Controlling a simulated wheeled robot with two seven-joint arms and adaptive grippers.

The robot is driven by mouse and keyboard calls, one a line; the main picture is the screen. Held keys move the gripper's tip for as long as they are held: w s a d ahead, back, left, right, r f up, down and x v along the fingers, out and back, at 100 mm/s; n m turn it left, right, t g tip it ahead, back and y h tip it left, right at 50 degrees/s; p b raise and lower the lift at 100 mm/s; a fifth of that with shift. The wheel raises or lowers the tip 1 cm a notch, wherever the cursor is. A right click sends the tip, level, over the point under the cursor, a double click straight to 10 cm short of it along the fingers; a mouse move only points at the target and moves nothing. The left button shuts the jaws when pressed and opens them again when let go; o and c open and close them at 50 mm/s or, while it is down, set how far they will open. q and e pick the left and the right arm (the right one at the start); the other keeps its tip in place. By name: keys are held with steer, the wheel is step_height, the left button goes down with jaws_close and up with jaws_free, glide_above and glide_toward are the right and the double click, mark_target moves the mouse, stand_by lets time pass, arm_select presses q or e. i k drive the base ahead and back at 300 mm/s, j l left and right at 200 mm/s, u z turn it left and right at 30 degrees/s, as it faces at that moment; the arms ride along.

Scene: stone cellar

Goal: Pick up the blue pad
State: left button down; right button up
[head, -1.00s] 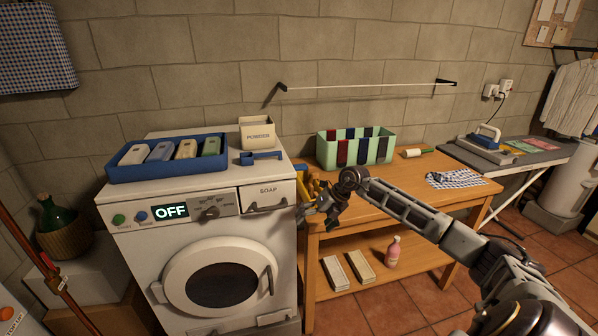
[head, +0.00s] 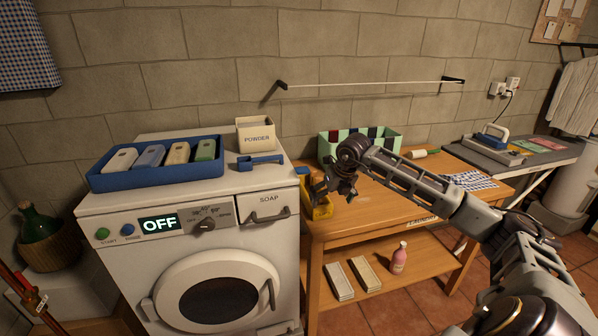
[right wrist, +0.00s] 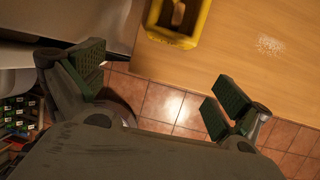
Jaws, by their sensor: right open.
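The blue pad (head: 151,156) lies in a blue tray (head: 160,178) on top of the washing machine, second from the left. A white pad (head: 121,159) is on its left; a beige pad (head: 178,152) and a green pad (head: 206,149) are on its right. My right gripper (head: 338,190) is over the left end of the wooden table, right of the machine and well apart from the tray. In the right wrist view, its jaws (right wrist: 157,88) are apart with nothing between them, above floor tiles. My left gripper is not in view.
A yellow holder (right wrist: 179,22) stands at the table's left edge, close by my right gripper. A blue scoop (head: 260,160) and a powder box (head: 256,134) stand right of the tray. A green striped box (head: 390,141) is at the table's back. A rail (head: 370,83) runs along the wall.

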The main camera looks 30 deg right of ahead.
mark_target(300, 171)
steer(key=i+l, duration=0.2)
steer(key=i, duration=0.15)
steer(key=i+l, duration=0.15)
steer(key=i, duration=0.25)
steer(key=i+l, duration=0.2)
steer(key=i, duration=0.15)
